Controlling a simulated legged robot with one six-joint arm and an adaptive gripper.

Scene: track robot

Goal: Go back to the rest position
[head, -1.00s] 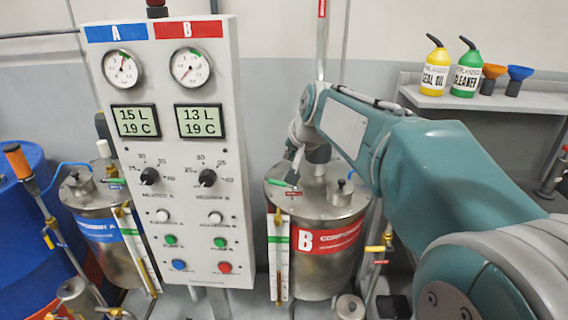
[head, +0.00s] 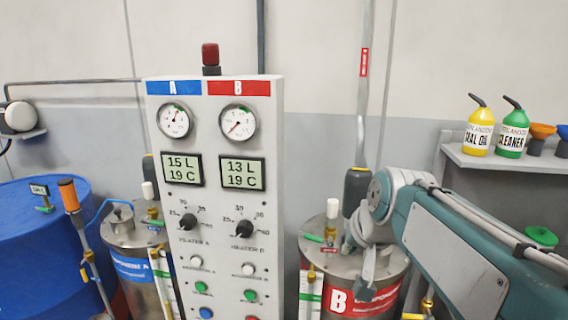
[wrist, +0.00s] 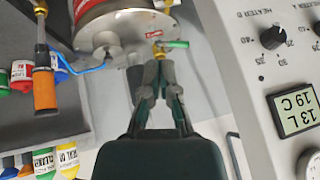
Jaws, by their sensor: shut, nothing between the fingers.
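My teal and grey arm reaches in from the right in the head view. Its end, my gripper (head: 367,275), hangs pointing down in front of the component B tank (head: 385,296), partly covering its lid and red label. In the wrist view my gripper (wrist: 159,66) shows with its fingertips together and nothing between them. Beyond the tips are a small green-handled valve (wrist: 175,44) and the metal lid of the tank (wrist: 125,28). I cannot tell how far the fingertips are from the valve.
The control panel (head: 214,225) with gauges and displays stands left of my gripper. A component A tank (head: 135,240) and blue drum (head: 40,225) are farther left. A shelf (head: 495,164) at the right holds a yellow bottle (head: 479,132), a green bottle (head: 512,135) and funnels.

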